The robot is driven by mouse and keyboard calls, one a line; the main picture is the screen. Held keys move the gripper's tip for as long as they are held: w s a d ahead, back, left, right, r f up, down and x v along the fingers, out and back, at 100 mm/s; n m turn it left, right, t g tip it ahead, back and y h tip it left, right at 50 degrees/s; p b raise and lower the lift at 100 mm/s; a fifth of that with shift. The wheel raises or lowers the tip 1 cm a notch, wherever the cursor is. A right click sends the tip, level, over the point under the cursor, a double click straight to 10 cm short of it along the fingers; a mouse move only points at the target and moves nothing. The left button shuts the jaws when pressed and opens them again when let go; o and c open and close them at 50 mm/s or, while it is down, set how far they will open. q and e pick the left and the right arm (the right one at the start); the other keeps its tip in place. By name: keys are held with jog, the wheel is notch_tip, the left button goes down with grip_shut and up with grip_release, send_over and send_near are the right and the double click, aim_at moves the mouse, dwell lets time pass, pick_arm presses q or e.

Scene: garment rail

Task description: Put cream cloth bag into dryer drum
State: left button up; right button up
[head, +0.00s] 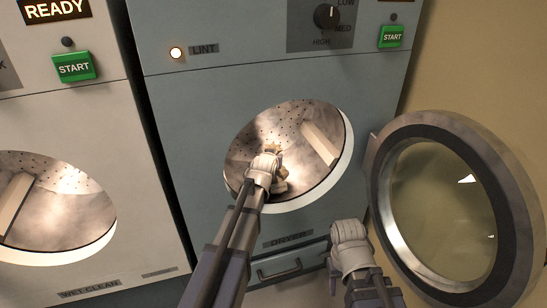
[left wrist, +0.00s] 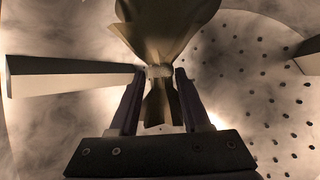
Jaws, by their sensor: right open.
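The cream cloth bag (left wrist: 165,28) has a gathered neck with a pale tie and a flared end. In the left wrist view its neck is between the fingers of my left gripper (left wrist: 160,78), which look closed on it. In the head view my left gripper (head: 272,150) is inside the dryer drum (head: 295,117), and part of the bag (head: 280,186) shows beside it near the lower rim; the rest is hidden. My right gripper (head: 348,232) is open and empty, outside the drum and below right of its opening.
The round dryer door (head: 378,210) stands open at the right, close to my right gripper. A drum paddle (head: 321,144) crosses the right of the drum. A drawer handle (head: 279,270) is below the opening. A pale wet-clean machine (head: 75,115) with its own drum stands left.

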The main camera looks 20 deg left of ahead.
pick_arm(q)
jog(key=shift+o, duration=1.2)
jog(key=a+p+v, duration=0.1)
jog(key=p+v, duration=0.2)
jog(key=v, duration=0.4)
jog(key=shift+s+d+r, duration=0.25)
jog(key=shift+s+d, duration=0.1)
jog(key=shift+d, duration=0.2)
